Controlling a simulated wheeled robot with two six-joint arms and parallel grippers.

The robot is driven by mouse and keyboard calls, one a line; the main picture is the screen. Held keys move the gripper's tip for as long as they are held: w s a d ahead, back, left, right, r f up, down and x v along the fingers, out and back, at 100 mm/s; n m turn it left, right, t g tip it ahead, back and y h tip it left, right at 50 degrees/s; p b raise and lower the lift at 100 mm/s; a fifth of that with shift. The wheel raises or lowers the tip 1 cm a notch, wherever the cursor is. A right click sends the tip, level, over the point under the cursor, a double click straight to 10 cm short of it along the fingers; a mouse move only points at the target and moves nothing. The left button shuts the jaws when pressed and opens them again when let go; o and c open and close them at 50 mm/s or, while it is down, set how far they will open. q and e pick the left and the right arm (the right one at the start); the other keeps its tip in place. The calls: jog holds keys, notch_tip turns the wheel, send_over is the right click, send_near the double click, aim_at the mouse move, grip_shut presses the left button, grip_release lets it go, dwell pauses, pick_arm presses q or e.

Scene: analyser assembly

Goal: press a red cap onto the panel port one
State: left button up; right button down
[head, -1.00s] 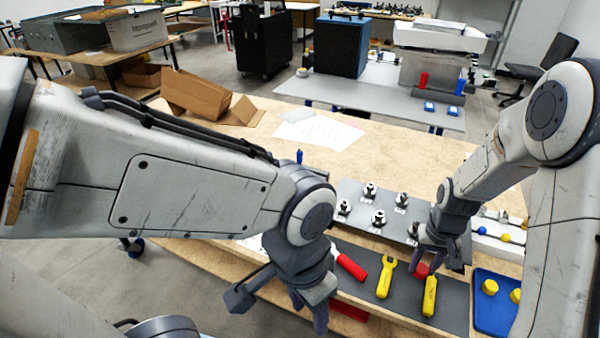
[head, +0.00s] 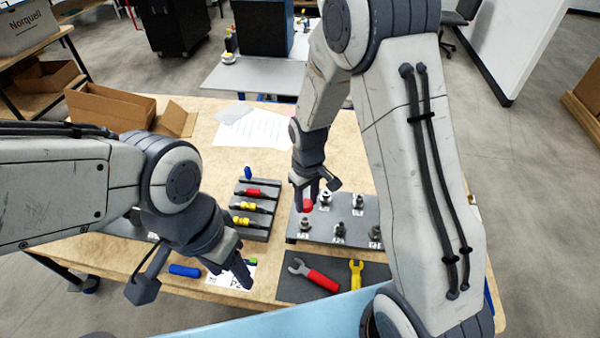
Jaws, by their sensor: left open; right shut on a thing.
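The grey panel (head: 318,234) lies on the wooden table with several dark metal ports standing on small white labels. The label numbers are too small to read, so I cannot tell which is port one. My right gripper (head: 307,198) points down at the panel's back left corner, shut on a red cap (head: 308,206). The cap is just left of the back left port (head: 325,197); whether it touches anything below is unclear. My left gripper (head: 232,264) is open and empty, low over the front of the table near a white paper label.
A dark rack (head: 262,208) with red and yellow tools stands left of the panel. A red-handled wrench (head: 315,276) and a yellow tool (head: 356,272) lie on a dark mat in front. A blue-handled tool (head: 185,270) lies near my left gripper. Papers and an open cardboard box (head: 110,108) are behind.

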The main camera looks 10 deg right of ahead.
jog(key=shift+w+f, duration=0.15)
jog(key=shift+w+a+f+b, duration=0.1)
jog(key=shift+a+f+b, duration=0.1)
jog(key=shift+f+b, duration=0.6)
notch_tip(320, 180, down, 2)
jog(key=shift+b, duration=1.15)
jog(key=shift+f+b, duration=0.45)
jog(key=shift+f, duration=0.3)
jog(key=shift+f+n, duration=0.15)
jog(key=shift+n, duration=0.15)
jog(key=shift+f+b, duration=0.65)
jog(key=shift+f, duration=0.4)
jog(key=shift+c, duration=1.8)
grip_release()
